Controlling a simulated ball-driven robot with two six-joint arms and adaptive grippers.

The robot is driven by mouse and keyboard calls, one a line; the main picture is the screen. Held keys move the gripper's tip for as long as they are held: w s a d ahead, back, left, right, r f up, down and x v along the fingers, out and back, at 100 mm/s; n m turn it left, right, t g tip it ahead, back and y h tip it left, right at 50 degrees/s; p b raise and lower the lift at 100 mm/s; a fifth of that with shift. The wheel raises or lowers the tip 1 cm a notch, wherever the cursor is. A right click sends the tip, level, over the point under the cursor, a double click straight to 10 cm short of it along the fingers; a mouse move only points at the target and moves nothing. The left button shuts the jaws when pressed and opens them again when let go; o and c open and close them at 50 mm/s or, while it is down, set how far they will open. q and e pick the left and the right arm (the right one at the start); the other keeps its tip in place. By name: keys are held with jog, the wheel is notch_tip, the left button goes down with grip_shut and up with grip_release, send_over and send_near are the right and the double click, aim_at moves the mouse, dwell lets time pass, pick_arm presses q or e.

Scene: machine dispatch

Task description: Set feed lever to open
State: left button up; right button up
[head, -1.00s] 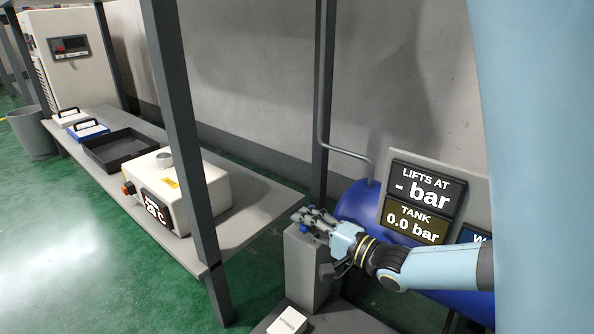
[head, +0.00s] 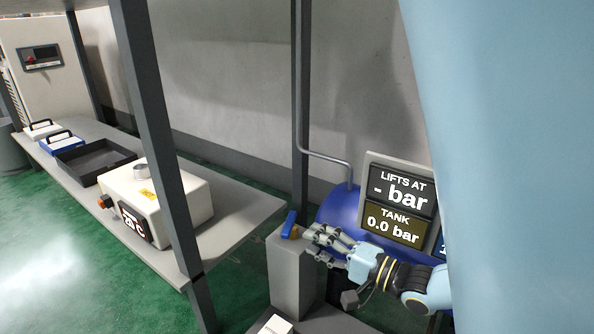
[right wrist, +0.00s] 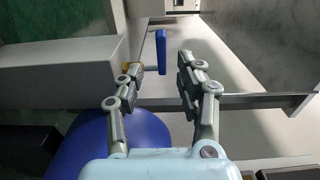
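The feed lever (head: 289,223) is a small blue handle on top of a grey pedestal (head: 290,275). In the head view it stands up, tilted slightly, with a yellow-orange part at its foot. My right gripper (head: 312,241) is just right of the lever, apart from it. In the right wrist view, the blue lever (right wrist: 161,52) shows beyond the two spread fingers of the right gripper (right wrist: 160,75), and nothing is between them. Any marking for the open position is not readable. My left gripper is not in view.
A blue tank (head: 335,208) and a display (head: 400,205) reading "LIFTS AT - bar" and "TANK 0.0 bar" stand behind the right gripper. A dark post (head: 165,165) rises left of the pedestal. A bench (head: 240,215) holds a cream heater box (head: 180,205) and a black tray (head: 85,165).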

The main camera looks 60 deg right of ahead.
jog(key=shift+s, duration=2.15)
